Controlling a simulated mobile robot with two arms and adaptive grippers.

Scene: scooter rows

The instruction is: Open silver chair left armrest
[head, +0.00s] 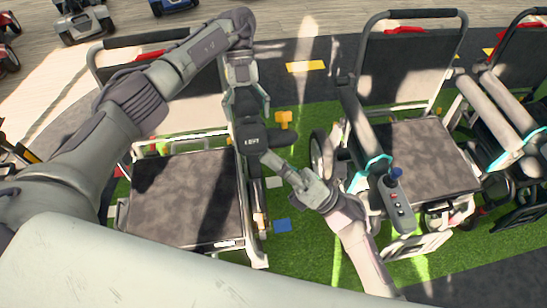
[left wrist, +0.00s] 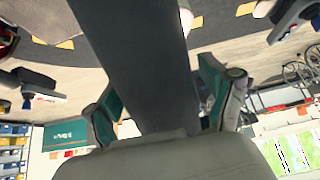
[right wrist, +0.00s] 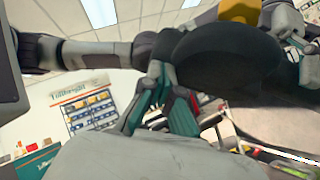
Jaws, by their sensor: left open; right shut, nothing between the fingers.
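The silver chair (head: 190,197) stands at left in the head view, with a dark seat and silver frame. A dark armrest pad marked LEFT (head: 252,143) is on its right side in the picture. My left gripper (head: 247,112) is over the pad; in the left wrist view a dark bar (left wrist: 140,65) runs between its open fingers (left wrist: 165,95). My right gripper (head: 274,163) is shut and empty just below the pad's near end. The right wrist view shows a dark rounded pad (right wrist: 230,50) close to its fingers (right wrist: 165,105); I cannot tell if they touch.
A second chair (head: 425,158) with a joystick controller (head: 397,198) stands close on the right, and another chair (head: 515,60) beyond it. Scooters (head: 82,22) stand at the back left. A narrow green floor strip (head: 300,260) lies between the chairs.

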